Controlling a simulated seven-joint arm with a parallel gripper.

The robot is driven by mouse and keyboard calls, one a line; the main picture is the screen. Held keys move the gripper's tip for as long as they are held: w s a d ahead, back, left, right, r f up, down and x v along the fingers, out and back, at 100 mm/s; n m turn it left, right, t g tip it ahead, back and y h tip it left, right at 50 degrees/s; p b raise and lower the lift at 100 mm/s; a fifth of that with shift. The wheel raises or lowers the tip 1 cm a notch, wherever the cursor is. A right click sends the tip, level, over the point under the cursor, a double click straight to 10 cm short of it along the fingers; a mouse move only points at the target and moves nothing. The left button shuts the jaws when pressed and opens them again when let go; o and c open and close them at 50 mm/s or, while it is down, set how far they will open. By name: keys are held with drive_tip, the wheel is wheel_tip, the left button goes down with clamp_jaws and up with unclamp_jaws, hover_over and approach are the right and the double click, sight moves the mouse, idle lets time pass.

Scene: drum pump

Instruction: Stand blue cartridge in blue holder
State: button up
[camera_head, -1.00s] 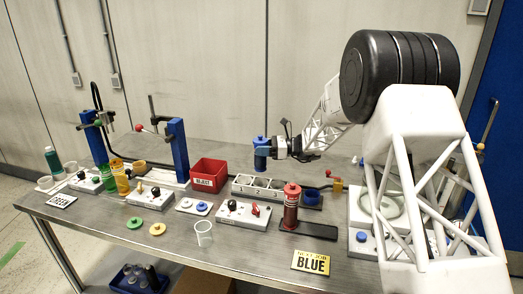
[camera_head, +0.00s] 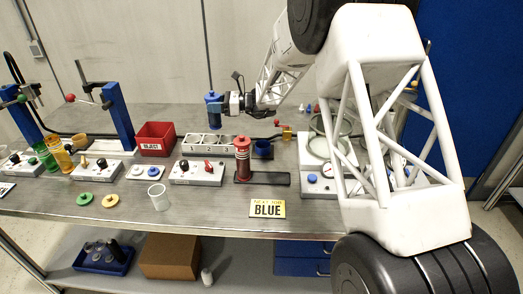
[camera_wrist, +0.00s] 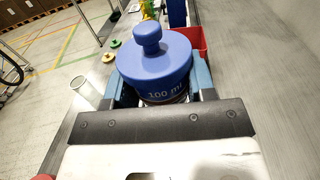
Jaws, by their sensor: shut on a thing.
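My gripper (camera_head: 220,106) is shut on the blue cartridge (camera_head: 213,117) and holds it upright in the air above the grey rack with round openings. In the wrist view the cartridge (camera_wrist: 155,68) sits between the fingers, showing its blue knobbed top and a "100 ml" marking; its lower part is hidden. The blue holder (camera_head: 263,151) is a short, open blue cup on the table, to the right of the rack and lower in the picture than the cartridge. The cartridge is apart from the holder.
The grey rack (camera_head: 203,148) stands under my gripper. A red cartridge (camera_head: 242,158) stands on a black plate in front of the holder. A red reject bin (camera_head: 155,139) is at left. A brass-coloured fitting (camera_head: 287,133) with a red knob is right of the holder. A yellow "BLUE" sign (camera_head: 267,208) lies at the front edge.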

drive_tip(key=s+d+f+m+t+h, duration=0.3)
drive_tip(key=s+d+m+t, duration=0.2)
drive_tip(key=d, duration=0.6)
drive_tip(key=s+d+f+m+t+h, duration=0.3)
drive_tip(key=s+d+m+t, duration=0.3)
drive_tip(key=s+d+t, duration=0.3)
drive_tip(key=shift+s+d+f+m+t+h, duration=0.25)
drive_tip(key=shift+d+t+h, duration=0.35)
drive_tip(key=shift+d+t, duration=0.35)
drive_tip(key=shift+w+a, duration=0.1)
drive_tip(key=w+a+f, duration=0.1)
drive_tip(key=w+a, duration=0.3)
drive_tip(key=w, duration=1.1)
drive_tip(key=shift+w+f, duration=0.15)
drive_tip(key=shift+f, duration=1.8)
drive_tip(key=shift+f, duration=0.15)
drive_tip(key=o, duration=1.3)
drive_tip(key=shift+o, duration=0.2)
